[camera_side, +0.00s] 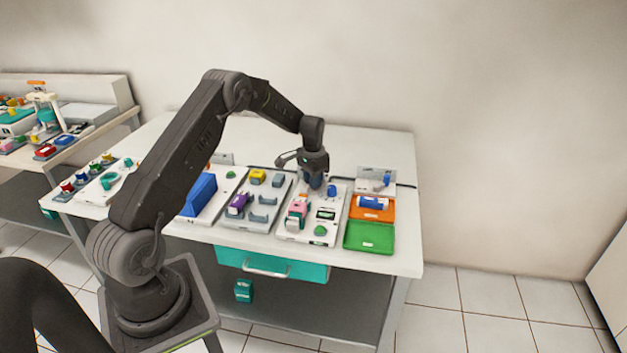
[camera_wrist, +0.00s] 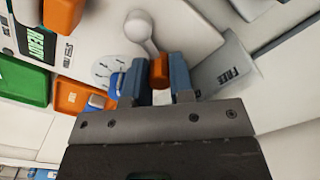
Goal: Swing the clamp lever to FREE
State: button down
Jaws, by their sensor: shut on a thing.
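My gripper (camera_wrist: 158,78) is shut on the orange end (camera_wrist: 160,70) of the clamp lever in the wrist view. The lever's pale arm (camera_wrist: 148,46) runs from that end to a light grey round knob or pivot (camera_wrist: 138,25) on a white panel. A grey plate (camera_wrist: 222,68) marked FREE lies to the right of the jaws, apart from the orange end. In the side view my gripper (camera_side: 315,178) is low over the back of the white unit (camera_side: 290,228), and it hides the lever there.
A green tray (camera_side: 368,237) and an orange tray (camera_side: 371,214) holding a blue-and-white item stand right of the unit. A small grey stand (camera_side: 376,176) is behind them. A grey rack (camera_side: 255,213) with a purple item and a blue block (camera_side: 199,196) stand left.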

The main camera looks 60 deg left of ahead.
aim_at(299, 187)
jog(key=n, duration=0.2)
jog(key=a+n, duration=0.1)
jog(key=shift+s, duration=0.25)
jog(key=n, duration=0.2)
jog(key=a+n, duration=0.1)
jog(key=shift+s+n, duration=0.4)
jog(key=n, duration=0.1)
jog(key=s+n, duration=0.1)
jog(key=n, duration=0.1)
jog(key=shift+a, duration=0.3)
jog(key=shift+s+a+n, duration=0.1)
jog(key=shift+s+n, duration=0.15)
jog(key=shift+n, duration=0.55)
jog(key=shift+s+n, duration=0.25)
jog(key=shift+n, duration=0.55)
jog(key=c, duration=1)
grip_release()
jog(key=shift+r, duration=0.1)
notch_tip(299, 187, up, 14)
